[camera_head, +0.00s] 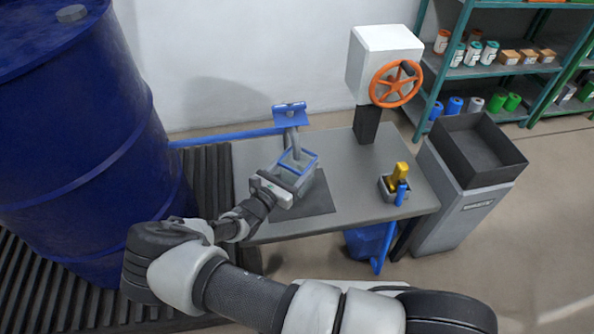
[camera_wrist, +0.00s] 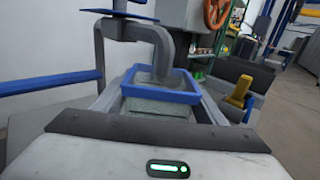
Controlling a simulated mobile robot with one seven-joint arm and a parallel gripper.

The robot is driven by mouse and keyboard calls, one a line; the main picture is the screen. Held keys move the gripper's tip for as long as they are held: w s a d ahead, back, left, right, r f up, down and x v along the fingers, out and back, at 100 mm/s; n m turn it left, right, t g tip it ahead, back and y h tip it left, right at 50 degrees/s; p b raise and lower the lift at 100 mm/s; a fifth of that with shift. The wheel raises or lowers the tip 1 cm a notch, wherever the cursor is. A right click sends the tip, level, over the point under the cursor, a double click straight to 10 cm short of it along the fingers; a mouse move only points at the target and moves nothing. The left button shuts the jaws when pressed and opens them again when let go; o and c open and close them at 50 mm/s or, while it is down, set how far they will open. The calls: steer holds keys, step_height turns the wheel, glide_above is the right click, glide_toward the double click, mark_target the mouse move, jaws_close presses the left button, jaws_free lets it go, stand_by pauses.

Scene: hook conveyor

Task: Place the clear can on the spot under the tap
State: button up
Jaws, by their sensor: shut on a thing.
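The clear can (camera_head: 299,163) is a see-through grey box with a blue rim; its rim also shows in the wrist view (camera_wrist: 160,95). My gripper (camera_head: 287,181) is shut on it, with a finger on either side in the wrist view (camera_wrist: 160,108). The tap (camera_head: 293,138) is a grey bent pipe with a blue handle plate on top. Its spout comes down over the can's opening in the wrist view. The dark square spot (camera_head: 315,205) on the bench shows beside and in front of the can. I cannot tell whether the can's base touches it.
The grey bench (camera_head: 350,195) holds a small caddy (camera_head: 393,190) with yellow and blue items. A white box with an orange wheel (camera_head: 396,83) stands behind. A large blue drum (camera_head: 80,150) is at left, a bin (camera_head: 460,205) at right, shelves (camera_head: 500,70) at back right.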

mark_target(304, 162)
step_height(304, 162, down, 3)
steer(key=shift+f+b, duration=0.2)
steer(key=shift+b, duration=0.25)
steer(key=shift+f, duration=0.25)
steer(key=o, duration=1.4)
steer(key=shift+o, duration=0.2)
steer(key=shift+a+r, duration=0.1)
